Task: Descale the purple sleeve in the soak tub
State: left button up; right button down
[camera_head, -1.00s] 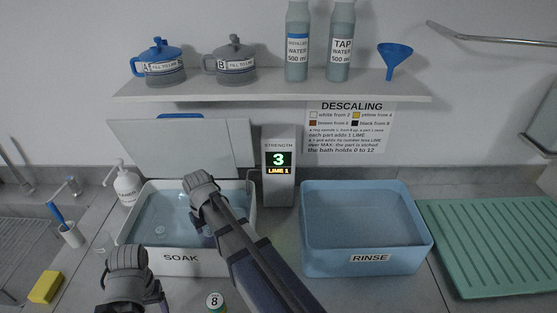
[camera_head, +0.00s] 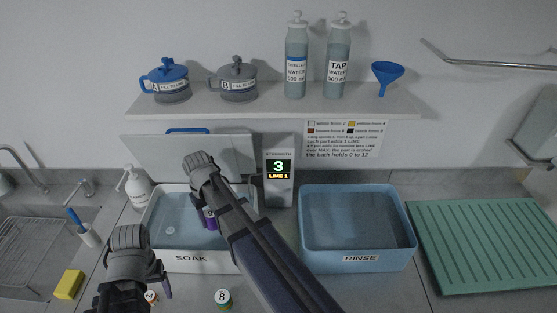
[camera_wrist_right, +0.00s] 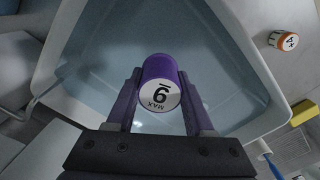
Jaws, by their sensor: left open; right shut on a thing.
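The purple sleeve (camera_wrist_right: 160,82) is held between the fingers of my right gripper (camera_wrist_right: 160,100). Its white end label, upside down in the wrist view, reads MAX with a numeral. In the head view the right gripper (camera_head: 208,212) is over the soak tub (camera_head: 190,260), with a bit of purple showing below it. I cannot tell whether the sleeve touches the bath. My left gripper (camera_head: 135,295) is open at the near left of the tub, its fingertips partly hidden. The strength display (camera_head: 278,169) shows a green 3 and LIME 1.
The rinse tub (camera_head: 360,259) stands right of the soak tub, then a green drain mat (camera_head: 485,245). A green part marked 8 (camera_head: 222,298) and an orange part (camera_head: 151,297) are in front. A soap bottle (camera_head: 137,187) and sponge (camera_head: 69,284) are left.

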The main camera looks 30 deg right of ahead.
notch_tip(320, 180, up, 6)
jog(key=p, duration=0.5)
jog(key=shift+f, duration=0.1)
jog(key=shift+f, duration=0.1)
